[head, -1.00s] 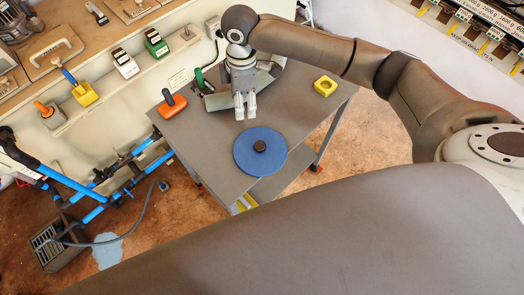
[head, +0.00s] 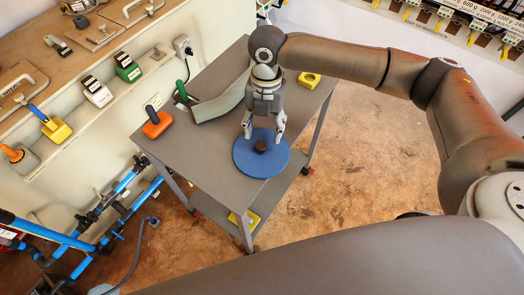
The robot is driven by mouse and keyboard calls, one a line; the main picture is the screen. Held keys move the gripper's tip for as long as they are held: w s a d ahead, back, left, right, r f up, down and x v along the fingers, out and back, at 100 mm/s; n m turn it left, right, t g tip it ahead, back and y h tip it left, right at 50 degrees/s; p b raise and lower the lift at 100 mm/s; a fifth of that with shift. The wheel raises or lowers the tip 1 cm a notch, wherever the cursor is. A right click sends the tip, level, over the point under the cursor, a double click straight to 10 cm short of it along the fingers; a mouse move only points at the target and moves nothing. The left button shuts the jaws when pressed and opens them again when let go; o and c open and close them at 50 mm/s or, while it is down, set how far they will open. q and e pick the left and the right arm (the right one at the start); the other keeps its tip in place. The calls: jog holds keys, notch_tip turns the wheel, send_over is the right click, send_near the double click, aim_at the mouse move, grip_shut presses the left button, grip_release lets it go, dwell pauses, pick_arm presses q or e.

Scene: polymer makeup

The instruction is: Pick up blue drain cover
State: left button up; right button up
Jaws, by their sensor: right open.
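The blue drain cover (head: 246,165) is a flat round disc with a dark knob (head: 261,146) at its middle. It lies flat on the grey table top (head: 205,143) near the front corner. My right gripper (head: 263,133) is open, its fingers pointing down on either side of a gap over the back part of the cover, just behind the knob. I cannot tell whether the fingertips touch the cover. My left gripper is not in view.
A wooden-topped bench (head: 60,75) with tools stands at left. Blue pipework (head: 60,236) is at lower left.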

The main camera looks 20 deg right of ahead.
aim_at(261, 145)
jog(key=shift+s+a+f+p, duration=0.15)
jog(key=shift+a+f, duration=0.05)
jog(key=shift+f, duration=0.9)
jog(key=shift+s+a+f+p, duration=0.1)
jog(key=shift+a+f+p, duration=0.05)
jog(key=shift+f, duration=0.9)
jog(key=shift+s+a+f+p, duration=0.15)
jog(key=shift+a+f, duration=0.05)
jog(key=shift+f, duration=0.9)
grip_shut()
